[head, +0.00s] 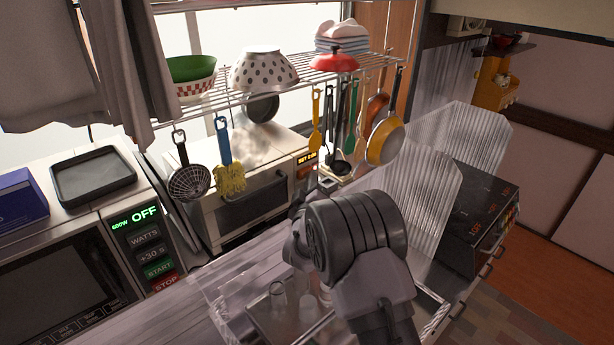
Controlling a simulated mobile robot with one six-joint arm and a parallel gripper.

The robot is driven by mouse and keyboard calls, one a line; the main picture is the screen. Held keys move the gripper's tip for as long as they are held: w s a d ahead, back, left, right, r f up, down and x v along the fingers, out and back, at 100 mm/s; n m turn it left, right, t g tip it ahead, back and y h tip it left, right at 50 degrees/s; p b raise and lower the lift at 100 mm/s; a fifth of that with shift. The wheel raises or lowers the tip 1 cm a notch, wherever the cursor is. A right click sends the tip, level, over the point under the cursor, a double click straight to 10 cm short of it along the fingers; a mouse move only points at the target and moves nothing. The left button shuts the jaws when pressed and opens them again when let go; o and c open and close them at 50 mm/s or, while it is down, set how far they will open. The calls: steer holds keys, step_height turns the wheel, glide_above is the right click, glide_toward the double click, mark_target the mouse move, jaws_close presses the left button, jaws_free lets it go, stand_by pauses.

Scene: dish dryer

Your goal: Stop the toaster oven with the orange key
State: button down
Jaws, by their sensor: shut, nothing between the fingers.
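The toaster oven (215,213) is a white box with a glass door, standing on the counter under the hanging rack, right of the microwave. A small lit amber display (307,158) is at the upper right of its front; its text is too small to read surely. The orange key (306,172) shows just below the display. My gripper (328,184) is shut and empty, a little right of and below the orange key, seen from behind my wrist. I cannot tell whether it touches the oven. My wrist hides the lower right of the oven front.
A microwave (150,216) with a green OFF display stands at the left. Utensils, including a skimmer (188,182) and a yellow brush (230,179), hang before the oven.

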steer(key=shift+s+d, duration=0.5)
steer(key=shift+s, duration=0.05)
steer(key=s+d+b, duration=0.3)
steer(key=shift+s+d, duration=0.25)
steer(key=shift+d, duration=0.05)
stand_by(0.6)
